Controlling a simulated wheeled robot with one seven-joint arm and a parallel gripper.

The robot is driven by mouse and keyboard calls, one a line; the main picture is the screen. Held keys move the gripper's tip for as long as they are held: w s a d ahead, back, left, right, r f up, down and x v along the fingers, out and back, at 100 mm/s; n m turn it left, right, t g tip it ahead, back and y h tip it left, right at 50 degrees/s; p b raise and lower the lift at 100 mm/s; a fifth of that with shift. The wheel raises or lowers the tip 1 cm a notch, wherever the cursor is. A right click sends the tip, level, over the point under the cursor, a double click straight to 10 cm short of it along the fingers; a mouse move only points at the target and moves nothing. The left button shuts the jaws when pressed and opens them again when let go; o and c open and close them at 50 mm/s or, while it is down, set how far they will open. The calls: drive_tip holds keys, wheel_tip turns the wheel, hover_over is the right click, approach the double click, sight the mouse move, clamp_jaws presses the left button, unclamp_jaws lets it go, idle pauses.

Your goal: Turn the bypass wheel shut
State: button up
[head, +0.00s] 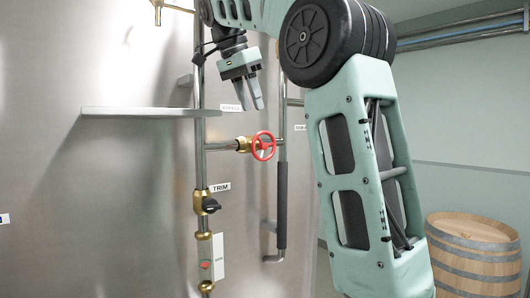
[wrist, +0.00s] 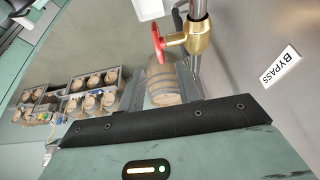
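The bypass wheel is a small red handwheel (head: 263,145) on a brass valve (head: 243,144), on a short horizontal pipe in front of the steel vat. In the wrist view the red wheel (wrist: 158,42) and brass valve body (wrist: 197,38) show at the top, beyond the fingers, with a BYPASS label (wrist: 281,66) to the right. My gripper (head: 250,92) points down, above and slightly left of the wheel in the head view, apart from it. Its two fingers (wrist: 160,85) are spread with nothing held between them. How far the wheel is turned cannot be told.
A steel shelf (head: 150,112) juts out left of the vertical pipe. Below are a TRIM valve with a black knob (head: 210,205) and a white plate (head: 218,256). A dark-sleeved vertical bar (head: 282,205) stands below right of the wheel. A wooden barrel (head: 475,250) stands far right.

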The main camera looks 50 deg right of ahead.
sight(270, 158)
drive_tip(key=p+x, duration=0.2)
drive_tip(key=x, duration=1)
drive_tip(key=shift+d+f, duration=0.1)
drive_tip(key=shift+f, duration=0.2)
clamp_jaws()
